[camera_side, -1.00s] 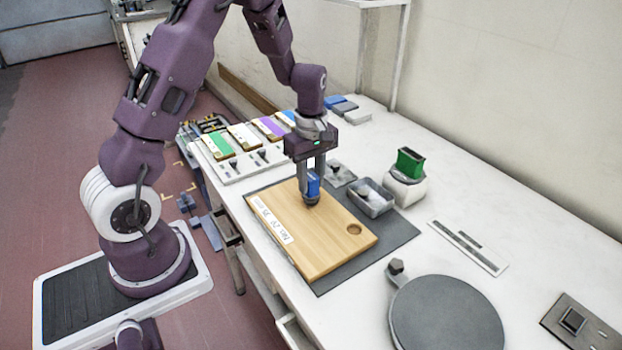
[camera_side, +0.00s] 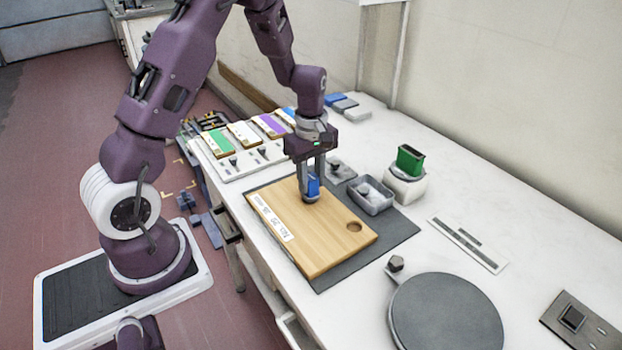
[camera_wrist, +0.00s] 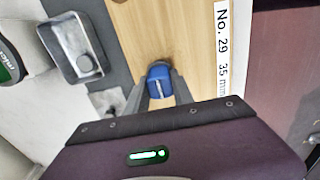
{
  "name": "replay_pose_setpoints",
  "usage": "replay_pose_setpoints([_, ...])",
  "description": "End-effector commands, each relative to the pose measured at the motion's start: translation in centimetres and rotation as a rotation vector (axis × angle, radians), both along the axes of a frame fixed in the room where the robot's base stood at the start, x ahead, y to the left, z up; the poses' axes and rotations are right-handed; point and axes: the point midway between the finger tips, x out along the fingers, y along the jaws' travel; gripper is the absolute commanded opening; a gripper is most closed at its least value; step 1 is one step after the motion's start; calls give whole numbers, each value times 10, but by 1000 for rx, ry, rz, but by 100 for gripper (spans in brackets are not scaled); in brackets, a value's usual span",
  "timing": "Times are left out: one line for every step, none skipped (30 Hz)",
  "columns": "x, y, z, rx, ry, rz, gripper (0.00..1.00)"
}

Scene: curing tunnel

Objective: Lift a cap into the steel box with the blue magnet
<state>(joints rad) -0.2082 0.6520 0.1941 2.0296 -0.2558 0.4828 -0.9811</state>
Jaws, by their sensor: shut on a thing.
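My gripper (camera_side: 312,190) is shut on the blue magnet (camera_side: 313,186), low over the wooden board. The magnet also shows between the fingers in the wrist view (camera_wrist: 160,82). Whether a cap is under the magnet is hard to tell; its lower end sits at the board's surface. The steel box (camera_side: 376,206) stands just right of the board and holds a small dark round piece (camera_side: 363,189). The box shows at the upper left in the wrist view (camera_wrist: 69,30).
The wooden board (camera_side: 300,240) has a round hole and a white label, and lies on a dark mat (camera_side: 400,232). A green-topped white holder (camera_side: 408,172) stands behind the box. A grey disc (camera_side: 446,315) is at the front right. Labelled blocks (camera_side: 243,134) stand at the back left.

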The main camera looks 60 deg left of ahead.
Motion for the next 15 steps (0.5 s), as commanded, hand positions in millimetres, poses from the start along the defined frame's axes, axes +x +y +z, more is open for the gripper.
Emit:
replay_pose_setpoints([0, 0, 1, 0, -1, 0, 0])
replay_pose_setpoints([0, 0, 2, 1, -1, 0, 0])
replay_pose_setpoints([1, 0, 4, 1, -2, 0, 0])
replay_pose_setpoints([1, 0, 5, 1, -2, 0, 0])
replay_pose_setpoints([1, 0, 7, 1, -2, 0, 0])
replay_pose_setpoints([1, 0, 8, 1, -2, 0, 0])
replay_pose_setpoints([1, 0, 9, 1, -1, 0, 0])
replay_pose_setpoints([1, 0, 10, 1, -1, 0, 0])
replay_pose_setpoints([1, 0, 12, 1, -2, 0, 0])
replay_pose_setpoints([1, 0, 13, 1, -2, 0, 0])
replay_pose_setpoints([1, 0, 15, 2, -2, 0, 0])
replay_pose_setpoints([1, 0, 16, 2, -2, -1, 0])
replay_pose_setpoints([1, 0, 17, 1, -2, -1, 0])
replay_pose_setpoints([1, 0, 19, 1, -2, -1, 0])
replay_pose_setpoints([1, 0, 20, 1, -2, -1, 0])
